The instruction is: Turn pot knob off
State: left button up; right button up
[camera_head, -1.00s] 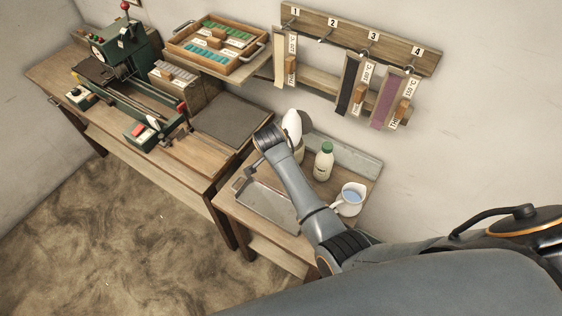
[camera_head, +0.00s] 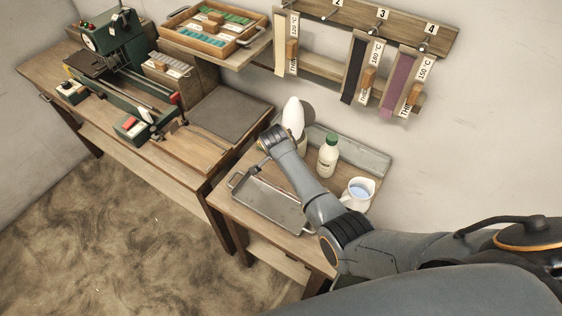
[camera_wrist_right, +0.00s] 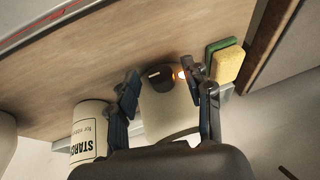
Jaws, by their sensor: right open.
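My right gripper (camera_wrist_right: 165,90) is open, with one finger on each side of the pot's face. I cannot tell whether a finger touches the knob. In the head view my right arm reaches over the small table; its gripper is mostly hidden behind the wrist. My left gripper is not in view.
A starch container (camera_wrist_right: 90,135) stands close to the left finger; a green and yellow sponge (camera_wrist_right: 225,63) is right of the other. On the small table are a metal tray (camera_head: 262,205), a green-capped bottle (camera_head: 328,158) and a jug (camera_head: 357,194). A bench machine (camera_head: 125,50) stands left.

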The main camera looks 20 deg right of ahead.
grip_shut()
dwell(0.3)
jog(key=shift+w+a+g+h+b, duration=0.15)
jog(key=shift+g+h+b, duration=0.2)
jog(key=shift+b, duration=0.2)
jog(key=g+h+b, duration=0.1)
jog(key=b, duration=0.2)
jog(key=g+h+b, duration=0.1)
jog(key=b, duration=0.3)
jog(key=n+g+h+b, duration=0.1)
jog(key=g+b, duration=0.1)
jog(key=b, duration=0.2)
jog(key=shift+w+a+f, duration=0.25)
jog(key=shift+w+f, duration=0.05)
jog(key=shift+r+g+h+b, duration=0.25)
jog(key=shift+h+b, duration=0.1)
jog(key=shift+b, duration=0.45)
